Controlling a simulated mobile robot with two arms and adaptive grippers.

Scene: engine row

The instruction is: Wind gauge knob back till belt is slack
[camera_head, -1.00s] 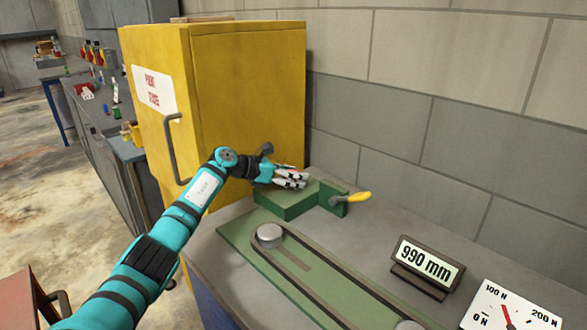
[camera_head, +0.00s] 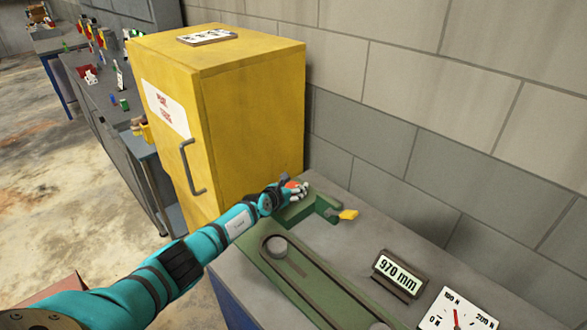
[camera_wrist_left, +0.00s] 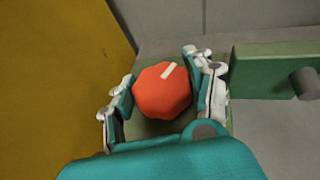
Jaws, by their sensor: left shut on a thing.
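The red-orange gauge knob (camera_wrist_left: 160,95) has a pale mark on its top, tilted toward the upper right in the left wrist view. My left gripper (camera_wrist_left: 163,85) is shut on it, with fingers on both sides. In the head view the gripper (camera_head: 296,189) covers most of the knob, at the green block by the wall. The dark belt (camera_head: 340,278) loops round a grey pulley (camera_head: 275,246) on a green plate; I cannot tell how tight it is. The display (camera_head: 398,275) reads 970 mm. The force dial (camera_head: 462,308) has a red needle between 0 and 100 N. My right gripper is out of view.
A tall yellow cabinet (camera_head: 255,130) stands close on the left. The grey block wall (camera_head: 430,150) runs behind the bench.

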